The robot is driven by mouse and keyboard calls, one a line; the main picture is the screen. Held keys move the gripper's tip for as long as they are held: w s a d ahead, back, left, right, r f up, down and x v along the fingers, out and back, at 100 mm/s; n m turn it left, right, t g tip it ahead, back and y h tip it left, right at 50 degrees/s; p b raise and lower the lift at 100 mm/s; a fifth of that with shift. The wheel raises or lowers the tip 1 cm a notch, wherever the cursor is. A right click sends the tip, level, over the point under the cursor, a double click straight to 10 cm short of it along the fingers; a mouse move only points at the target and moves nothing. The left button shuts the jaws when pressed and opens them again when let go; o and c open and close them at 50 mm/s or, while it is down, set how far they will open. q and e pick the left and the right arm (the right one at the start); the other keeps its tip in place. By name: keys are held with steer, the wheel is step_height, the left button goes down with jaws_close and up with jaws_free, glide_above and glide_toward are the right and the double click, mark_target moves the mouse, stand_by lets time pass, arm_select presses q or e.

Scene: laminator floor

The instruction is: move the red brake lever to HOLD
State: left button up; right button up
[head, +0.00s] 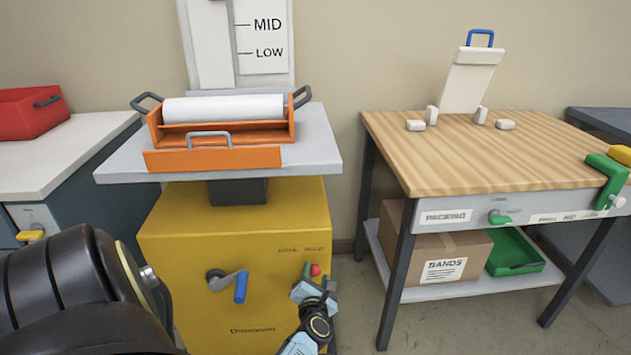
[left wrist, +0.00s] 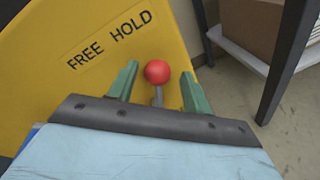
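The red brake lever shows as a round red knob (left wrist: 157,71) on a short grey stem in the left wrist view. It stands by the FREE and HOLD label (left wrist: 110,40) on the yellow cabinet (head: 180,240). In the head view the knob (head: 316,270) is at the cabinet's right side. My left gripper (left wrist: 160,88) is open, with one green finger on each side of the lever and gaps to the knob. In the head view the gripper (head: 316,284) partly hides the lever. Which word the lever points to is unclear. My right gripper is out of view.
A crank with a blue handle (head: 240,287) is on the cabinet front, left of the lever. Above is a grey top (head: 320,150) with an orange roller tray (head: 215,160). A wooden-topped table (head: 480,160) stands right, its dark leg (head: 396,275) beyond some open floor.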

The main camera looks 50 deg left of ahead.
arm_select(q)
steer(key=shift+s+d+r, duration=0.1)
steer(key=shift+s+d, duration=0.2)
steer(key=shift+s, duration=0.05)
steer(key=p+v, duration=0.3)
steer(key=v, duration=0.9)
steer(key=shift+s+d, duration=0.15)
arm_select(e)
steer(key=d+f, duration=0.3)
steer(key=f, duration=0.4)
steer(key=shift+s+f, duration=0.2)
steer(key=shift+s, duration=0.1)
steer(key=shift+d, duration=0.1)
